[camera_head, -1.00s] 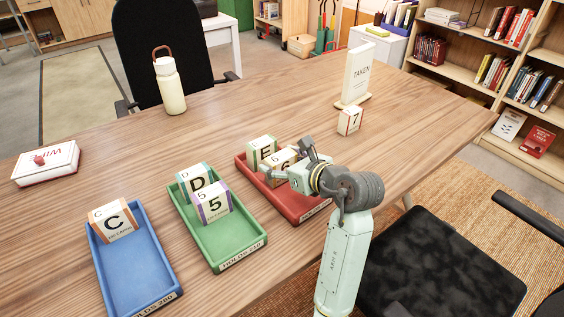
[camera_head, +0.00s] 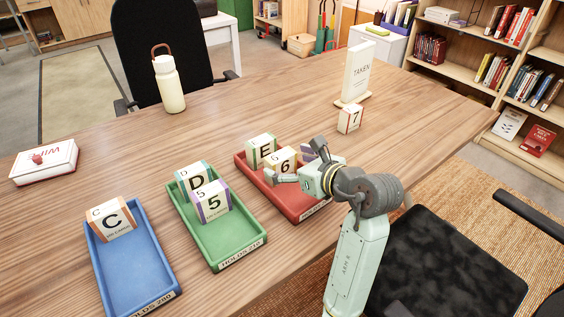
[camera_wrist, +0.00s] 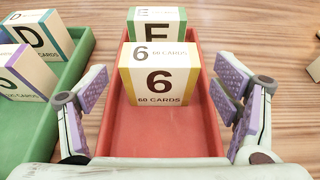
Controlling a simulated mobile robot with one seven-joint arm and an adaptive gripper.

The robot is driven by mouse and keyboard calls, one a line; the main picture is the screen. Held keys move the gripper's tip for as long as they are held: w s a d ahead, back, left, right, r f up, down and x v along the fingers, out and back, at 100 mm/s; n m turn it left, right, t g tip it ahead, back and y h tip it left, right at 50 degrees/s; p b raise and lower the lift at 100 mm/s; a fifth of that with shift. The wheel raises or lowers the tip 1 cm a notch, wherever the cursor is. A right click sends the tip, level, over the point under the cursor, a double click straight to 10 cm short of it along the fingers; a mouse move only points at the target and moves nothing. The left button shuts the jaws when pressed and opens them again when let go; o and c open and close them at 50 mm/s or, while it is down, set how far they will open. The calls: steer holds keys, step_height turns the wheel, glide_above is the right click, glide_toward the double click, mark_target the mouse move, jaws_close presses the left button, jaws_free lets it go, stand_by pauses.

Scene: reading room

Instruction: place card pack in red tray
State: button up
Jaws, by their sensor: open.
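The red tray (camera_head: 293,207) stands on the table, at the right of the row of trays. Inside it the E pack (camera_head: 262,149) is at the far end, and the yellow-edged 6 pack (camera_head: 283,162) is just in front of it. My gripper (camera_head: 294,167) is open at the tray. In the wrist view the 6 pack (camera_wrist: 159,80) stands upright ahead, between and beyond the open fingers, with the E pack (camera_wrist: 157,22) behind it. The red tray floor (camera_wrist: 160,135) is bare in front of the 6 pack. The 7 pack (camera_head: 349,119) stands on the table.
The green tray (camera_head: 236,238) holds the D pack (camera_head: 194,177) and 5 pack (camera_head: 211,203). The blue tray (camera_head: 137,270) holds the C pack (camera_head: 112,219). A TAKEN sign (camera_head: 357,73), a bottle (camera_head: 169,85) and a WIFI box (camera_head: 44,163) stand farther off.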

steer(key=b+v, duration=0.1)
steer(key=v, duration=0.7)
steer(key=shift+s+r, duration=0.2)
